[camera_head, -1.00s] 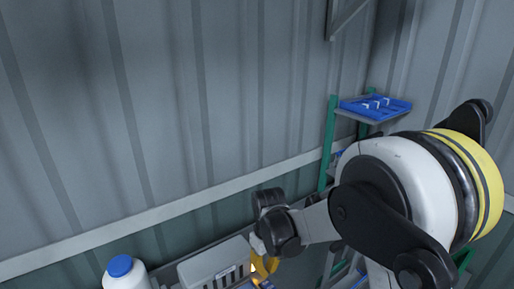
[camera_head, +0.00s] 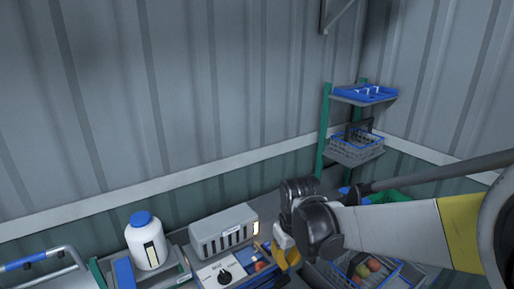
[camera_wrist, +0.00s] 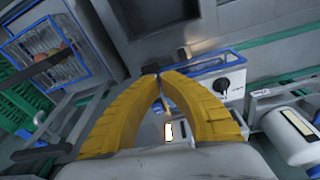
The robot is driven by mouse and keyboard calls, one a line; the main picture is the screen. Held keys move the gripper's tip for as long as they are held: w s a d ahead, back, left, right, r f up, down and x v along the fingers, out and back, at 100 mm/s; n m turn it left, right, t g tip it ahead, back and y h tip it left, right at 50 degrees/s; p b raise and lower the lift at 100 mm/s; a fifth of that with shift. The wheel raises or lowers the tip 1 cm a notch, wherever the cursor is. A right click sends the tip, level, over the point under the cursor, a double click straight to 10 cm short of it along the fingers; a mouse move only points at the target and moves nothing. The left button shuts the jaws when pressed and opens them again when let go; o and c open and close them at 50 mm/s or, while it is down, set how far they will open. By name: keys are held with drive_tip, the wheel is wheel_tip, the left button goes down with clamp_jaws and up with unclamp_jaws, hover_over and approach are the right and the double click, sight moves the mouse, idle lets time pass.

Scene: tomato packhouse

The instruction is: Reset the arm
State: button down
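My arm (camera_head: 400,235) reaches in from the right edge of the head view and ends in a dark wrist. My gripper (camera_head: 287,252) has yellow fingers and points down in front of the bench, partly hidden by the wrist. In the wrist view, the two yellow fingers of my gripper (camera_wrist: 160,76) lean together and meet at the tips. Nothing shows between the tips; the gap lower down shows only background.
A grey box (camera_head: 222,232) and a white blue-capped bottle (camera_head: 148,242) stand left of my gripper. A crate of tomatoes (camera_wrist: 42,58) shows in the wrist view. A rack holds a blue tray (camera_head: 365,94) and a grey basket (camera_head: 355,147). Corrugated walls close off the back.

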drive_tip(key=s+d+f+m+t+b, duration=0.2)
drive_tip(key=s+d+b, duration=0.3)
drive_tip(key=s+b, duration=0.1)
drive_tip(key=s+d+f+m+t+b, duration=0.2)
drive_tip(key=s+d+b, duration=0.4)
drive_tip(key=s, duration=0.3)
drive_tip(key=shift+f+m+t+b, duration=0.4)
drive_tip(key=shift+m+t+b, duration=0.2)
drive_tip(key=shift+t, duration=0.1)
